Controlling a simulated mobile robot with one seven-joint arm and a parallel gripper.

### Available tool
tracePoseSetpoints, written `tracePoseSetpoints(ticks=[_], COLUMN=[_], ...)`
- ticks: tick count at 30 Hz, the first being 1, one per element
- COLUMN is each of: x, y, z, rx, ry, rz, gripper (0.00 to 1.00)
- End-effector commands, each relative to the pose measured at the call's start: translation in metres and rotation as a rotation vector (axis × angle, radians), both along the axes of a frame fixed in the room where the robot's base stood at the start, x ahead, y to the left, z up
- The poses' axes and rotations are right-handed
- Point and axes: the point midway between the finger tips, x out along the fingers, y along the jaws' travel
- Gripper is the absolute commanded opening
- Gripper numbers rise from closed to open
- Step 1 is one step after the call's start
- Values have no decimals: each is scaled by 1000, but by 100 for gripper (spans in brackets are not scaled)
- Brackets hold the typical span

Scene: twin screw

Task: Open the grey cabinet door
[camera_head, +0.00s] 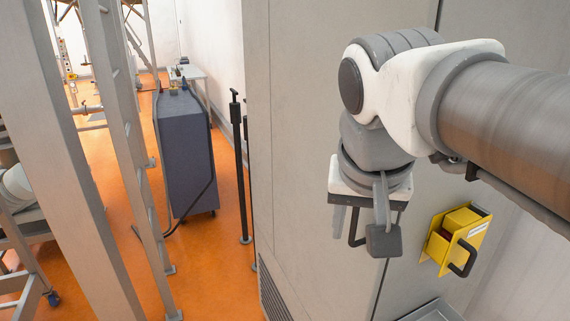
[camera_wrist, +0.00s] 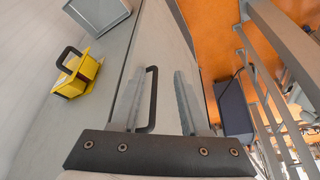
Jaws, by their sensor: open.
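The grey cabinet door (camera_head: 305,130) stands upright and looks closed in the head view, with a dark seam along its right side. It also shows in the wrist view (camera_wrist: 172,45). A black bar handle (camera_head: 353,238) is on the door, partly hidden behind my gripper (camera_head: 361,232) in the head view. In the wrist view, the handle (camera_wrist: 152,100) appears between the two fingers of my gripper (camera_wrist: 159,78), closer to the left finger. The fingers are open and not closed on the handle. I cannot tell whether the left finger touches it.
A yellow box with a black handle (camera_head: 455,240) is mounted right of the door. A grey ledge (camera_head: 435,311) juts out low beside the seam. A black post (camera_head: 240,165), a dark blue cabinet (camera_head: 188,155) and metal framing (camera_head: 75,150) stand left. Orange floor (camera_head: 225,270) is open between them.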

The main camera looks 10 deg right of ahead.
Motion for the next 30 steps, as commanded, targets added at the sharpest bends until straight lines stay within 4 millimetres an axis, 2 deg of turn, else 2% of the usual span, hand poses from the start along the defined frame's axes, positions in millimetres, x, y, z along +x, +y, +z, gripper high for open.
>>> tracePoseSetpoints(ticks=[1, 3, 6, 9, 12, 16, 19, 30], x=[9, 17, 26, 31, 33, 36, 40, 63], y=[2, 3, 5, 6, 7, 5, 2, -18], z=[38, 68, 102, 122, 131, 125, 111, 37], rx=[0, 1, 3, 6, 9, 8, 8, 8], ry=[7, 14, 17, 17, 16, 17, 19, 20], rz=[-58, -142, -244, -315, -354, -366, -365, -364], gripper=[45, 45, 45, 45, 45, 45, 45, 45])
